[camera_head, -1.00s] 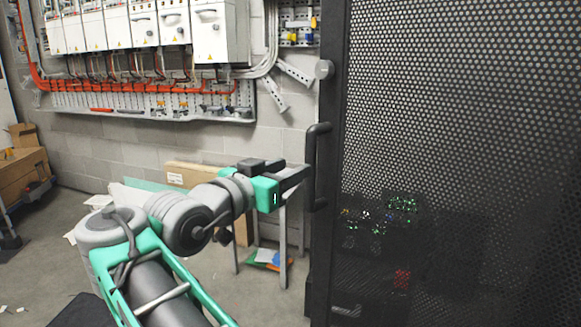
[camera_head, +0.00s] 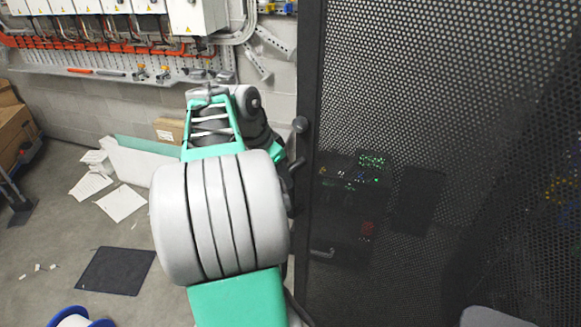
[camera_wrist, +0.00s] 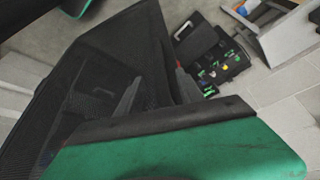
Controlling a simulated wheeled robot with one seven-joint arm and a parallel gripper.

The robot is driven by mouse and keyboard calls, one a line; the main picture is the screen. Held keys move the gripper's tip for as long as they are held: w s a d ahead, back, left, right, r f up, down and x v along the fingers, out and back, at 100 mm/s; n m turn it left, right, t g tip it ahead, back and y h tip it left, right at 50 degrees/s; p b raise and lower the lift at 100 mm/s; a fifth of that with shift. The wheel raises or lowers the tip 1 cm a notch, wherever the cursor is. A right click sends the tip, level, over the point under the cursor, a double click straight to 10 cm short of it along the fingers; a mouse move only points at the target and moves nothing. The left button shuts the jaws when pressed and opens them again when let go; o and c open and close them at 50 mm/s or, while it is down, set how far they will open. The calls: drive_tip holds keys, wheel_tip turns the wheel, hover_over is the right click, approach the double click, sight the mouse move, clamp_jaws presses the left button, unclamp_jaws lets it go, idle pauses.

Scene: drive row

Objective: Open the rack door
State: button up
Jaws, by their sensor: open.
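The rack door (camera_head: 420,90) is a tall black perforated panel filling the right of the head view. Its dark handle (camera_head: 294,172) shows at the door's left edge, partly covered by my arm. A round grey knob (camera_head: 300,124) sits above it. In the head view my arm hides the fingertips, close to the handle's side of the door. In the wrist view my gripper (camera_wrist: 180,145) shows as a green body with a dark edge, open, with black mesh (camera_wrist: 110,75) just beyond. I cannot tell whether it touches the handle or whether the door is ajar.
Electrical boxes and wiring (camera_head: 110,40) hang on the back wall. Papers (camera_head: 122,203) and a dark mat (camera_head: 115,271) lie on the floor at left. A dark case with coloured items (camera_wrist: 212,60) shows in the wrist view.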

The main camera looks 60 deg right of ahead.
sight(291, 190)
drive_tip(key=x, duration=0.8)
drive_tip(key=shift+s+r, duration=0.1)
drive_tip(key=shift+c, duration=0.2)
clamp_jaws()
drive_tip(key=shift+a, duration=0.1)
idle(0.9)
